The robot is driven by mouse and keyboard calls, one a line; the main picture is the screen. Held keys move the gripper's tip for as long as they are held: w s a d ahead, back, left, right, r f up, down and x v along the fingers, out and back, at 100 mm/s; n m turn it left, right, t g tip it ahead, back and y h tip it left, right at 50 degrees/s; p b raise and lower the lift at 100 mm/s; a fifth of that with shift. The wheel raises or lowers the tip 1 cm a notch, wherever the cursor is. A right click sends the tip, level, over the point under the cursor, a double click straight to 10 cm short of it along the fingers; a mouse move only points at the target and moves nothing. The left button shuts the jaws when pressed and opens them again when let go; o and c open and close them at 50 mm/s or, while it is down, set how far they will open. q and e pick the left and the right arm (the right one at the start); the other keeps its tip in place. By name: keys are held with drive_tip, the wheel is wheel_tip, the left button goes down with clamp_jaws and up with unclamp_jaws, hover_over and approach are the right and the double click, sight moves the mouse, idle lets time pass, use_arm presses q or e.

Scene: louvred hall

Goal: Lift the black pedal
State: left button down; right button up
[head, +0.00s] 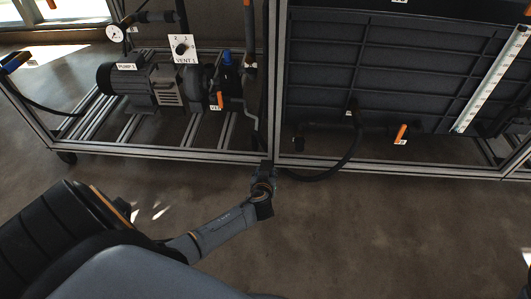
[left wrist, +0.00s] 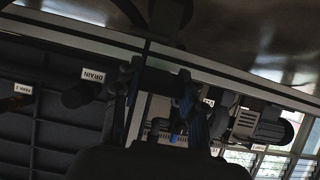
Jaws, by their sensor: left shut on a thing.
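My left gripper (head: 264,178) reaches the lower rail of the metal frame, near the upright between the pump bay and the dark tank. In the left wrist view its two fingers (left wrist: 157,98) are closed on a short dark bar, which I take to be the black pedal (left wrist: 158,80). The pedal sits close to the frame rail. In the head view the gripper mostly hides it, and its tilt cannot be told. My right gripper is not in view.
The frame rail (head: 185,153) runs across the front. Behind it stand the pump (head: 125,77) and the ribbed dark tank (head: 385,60). A black hose (head: 345,160) loops down just right of my left gripper. The floor (head: 380,235) in front is clear.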

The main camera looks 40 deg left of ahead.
use_arm(q)
drive_tip(key=c, duration=0.8)
unclamp_jaws()
drive_tip(key=shift+o, duration=0.2)
drive_tip(key=v, duration=1.2)
